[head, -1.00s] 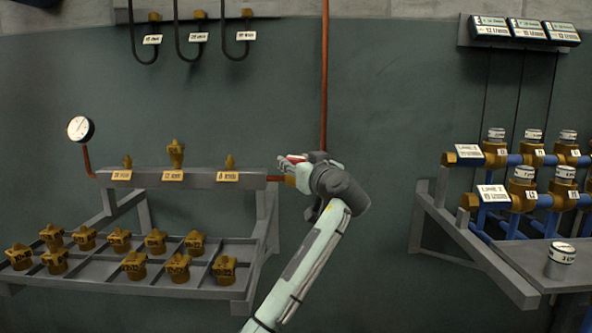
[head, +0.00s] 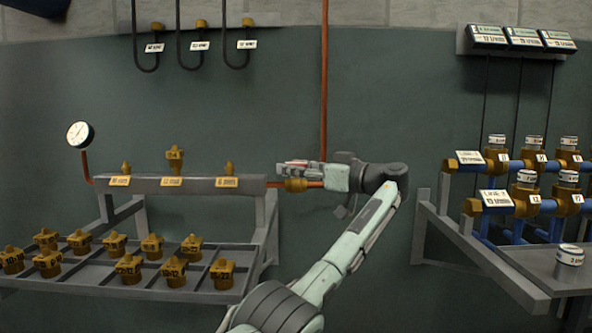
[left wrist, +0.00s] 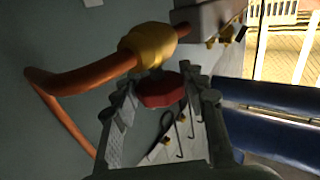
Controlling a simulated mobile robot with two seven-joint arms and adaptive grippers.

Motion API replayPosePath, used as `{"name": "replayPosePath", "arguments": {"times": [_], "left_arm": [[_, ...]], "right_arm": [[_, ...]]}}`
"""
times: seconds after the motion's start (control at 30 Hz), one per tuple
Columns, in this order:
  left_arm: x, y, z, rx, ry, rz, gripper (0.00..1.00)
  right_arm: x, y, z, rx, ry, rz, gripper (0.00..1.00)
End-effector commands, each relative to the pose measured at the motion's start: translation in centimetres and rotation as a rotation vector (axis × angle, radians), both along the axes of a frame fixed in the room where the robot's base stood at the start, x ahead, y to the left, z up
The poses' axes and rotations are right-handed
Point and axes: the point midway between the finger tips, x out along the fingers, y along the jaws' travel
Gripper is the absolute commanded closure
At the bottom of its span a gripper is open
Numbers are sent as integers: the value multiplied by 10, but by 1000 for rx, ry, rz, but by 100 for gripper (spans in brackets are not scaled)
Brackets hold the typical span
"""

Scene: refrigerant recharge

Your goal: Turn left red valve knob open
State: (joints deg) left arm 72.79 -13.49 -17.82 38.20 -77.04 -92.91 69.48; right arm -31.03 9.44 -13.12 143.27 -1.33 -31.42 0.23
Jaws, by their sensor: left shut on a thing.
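The red valve knob (left wrist: 162,90) sits above a brass valve body (head: 296,185) on the copper pipe (head: 274,184), at the right end of the grey manifold bar. The brass body also shows in the left wrist view (left wrist: 150,44). My left gripper (head: 290,168) reaches in from the right side of the valve, with its fingers lying level just above the brass body. It is shut on the red knob, which shows between the two fingers in the left wrist view. In the head view the fingers mostly hide the knob. My right gripper is in neither view.
The manifold bar (head: 200,184) carries three brass fittings and a gauge (head: 80,134) at its left. A grey tray (head: 150,284) of brass fittings lies below. A vertical copper pipe (head: 324,80) runs close behind my gripper. Blue pipework (head: 515,208) stands at the right.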

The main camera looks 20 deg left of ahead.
Motion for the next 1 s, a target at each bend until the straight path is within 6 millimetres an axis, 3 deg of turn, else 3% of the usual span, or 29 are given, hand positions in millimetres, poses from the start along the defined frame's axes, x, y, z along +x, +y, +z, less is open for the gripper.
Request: {"name": "replayPosePath", "arguments": {"times": [0.77, 0.8, 0.93, 1.0], "left_arm": [[1, 1, 4, 4, -7, 53, 86], [1, 1, 4, 4, -7, 53, 53], [1, 1, 3, 3, -4, 53, 37], [1, 1, 2, 2, -4, 54, 35]], "right_arm": [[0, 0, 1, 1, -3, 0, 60], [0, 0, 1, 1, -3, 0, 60], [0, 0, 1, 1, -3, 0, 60], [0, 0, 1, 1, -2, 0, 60]]}}
